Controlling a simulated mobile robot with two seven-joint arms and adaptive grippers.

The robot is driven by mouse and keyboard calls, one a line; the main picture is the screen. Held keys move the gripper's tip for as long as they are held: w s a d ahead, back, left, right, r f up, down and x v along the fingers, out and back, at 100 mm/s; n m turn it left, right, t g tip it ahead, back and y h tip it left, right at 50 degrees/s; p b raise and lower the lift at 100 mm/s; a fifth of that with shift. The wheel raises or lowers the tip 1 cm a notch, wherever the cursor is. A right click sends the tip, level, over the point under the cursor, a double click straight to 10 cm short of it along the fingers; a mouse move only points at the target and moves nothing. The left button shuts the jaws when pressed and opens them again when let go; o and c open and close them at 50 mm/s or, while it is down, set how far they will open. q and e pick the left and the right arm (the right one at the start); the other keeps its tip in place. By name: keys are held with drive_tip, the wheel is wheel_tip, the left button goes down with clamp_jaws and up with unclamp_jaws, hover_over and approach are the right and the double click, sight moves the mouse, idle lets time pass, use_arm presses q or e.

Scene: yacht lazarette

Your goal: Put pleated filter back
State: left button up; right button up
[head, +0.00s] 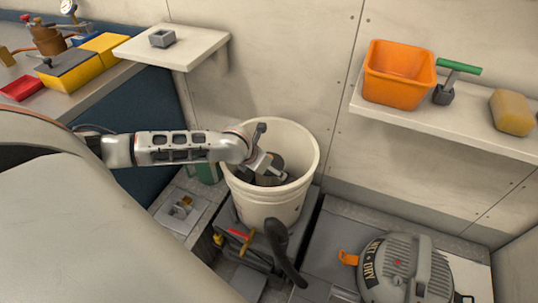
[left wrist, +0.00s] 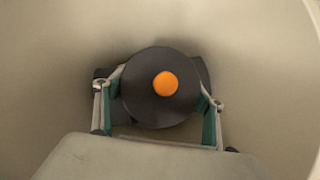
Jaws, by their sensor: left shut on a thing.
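My left gripper (head: 268,166) reaches down into a white bucket (head: 270,206). In the left wrist view my left gripper (left wrist: 160,108) has its two green-sided fingers on either side of a round dark piece (left wrist: 140,88) with an orange centre, and is shut on it. This looks like the end cap of the pleated filter; no pleats can be made out. In the head view part of the dark piece (head: 292,163) shows inside the bucket. Whether it touches the bucket floor cannot be told. My right gripper is in neither view.
A grey wet-and-dry vacuum head (head: 398,268) sits right of the bucket, with a black hose (head: 283,250) between. A shelf (head: 440,122) holds an orange bin (head: 398,74), a green-handled tool (head: 456,78) and a sponge (head: 512,112). A small shelf (head: 190,45) overhangs behind my arm.

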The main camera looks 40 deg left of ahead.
use_arm(q)
drive_tip(key=o, duration=1.2)
drive_tip(key=v, duration=1.2)
